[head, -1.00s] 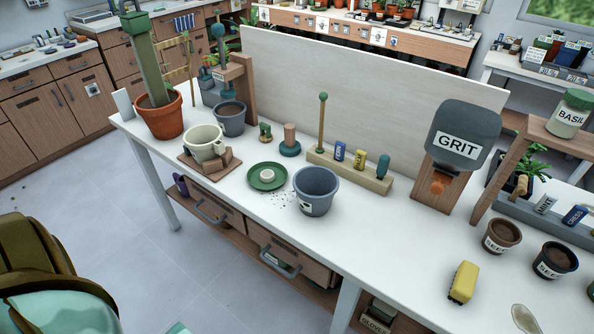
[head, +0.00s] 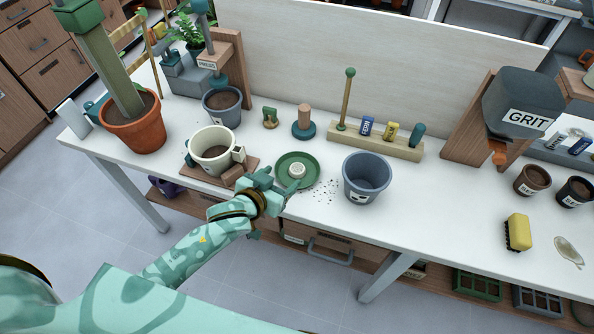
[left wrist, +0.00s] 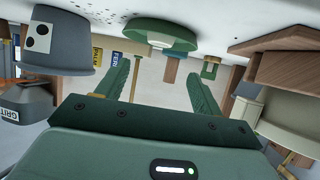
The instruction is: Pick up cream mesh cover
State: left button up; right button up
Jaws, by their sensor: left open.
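A small round cream piece (head: 296,171), which looks like the mesh cover, lies in the middle of a green saucer (head: 311,163); its mesh is too small to make out. In the left wrist view the cream piece (left wrist: 158,44) and the saucer (left wrist: 160,28) appear upside down, beyond the fingers. My left gripper (head: 283,182) is at the saucer's near left edge, hiding part of its rim. In the left wrist view its two fingers (left wrist: 158,70) are spread with nothing between them. My right gripper is not in view.
A grey-blue pot (head: 367,178) stands to the right, with dark crumbs (head: 326,188) between. A wooden rack (head: 375,145) and a stamp-like peg (head: 304,122) stand behind.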

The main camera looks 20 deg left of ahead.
aim_at(296, 170)
pick_arm(q)
jog(key=x, duration=0.3)
jog(key=shift+w+d+f+b, duration=0.1)
jog(key=shift+w+f+b, duration=0.05)
jog(key=shift+b, duration=0.2)
jog(key=x, duration=0.1)
jog(key=b+x, duration=0.1)
jog(key=x, duration=0.1)
jog(key=f+b+x, duration=0.1)
jog(key=shift+d+f, duration=0.1)
jog(key=shift+f, duration=0.05)
jog(key=shift+w+f+b, duration=0.1)
jog(key=shift+w+b, duration=0.2)
jog(key=shift+c, duration=0.9)
jog(key=c, duration=0.9)
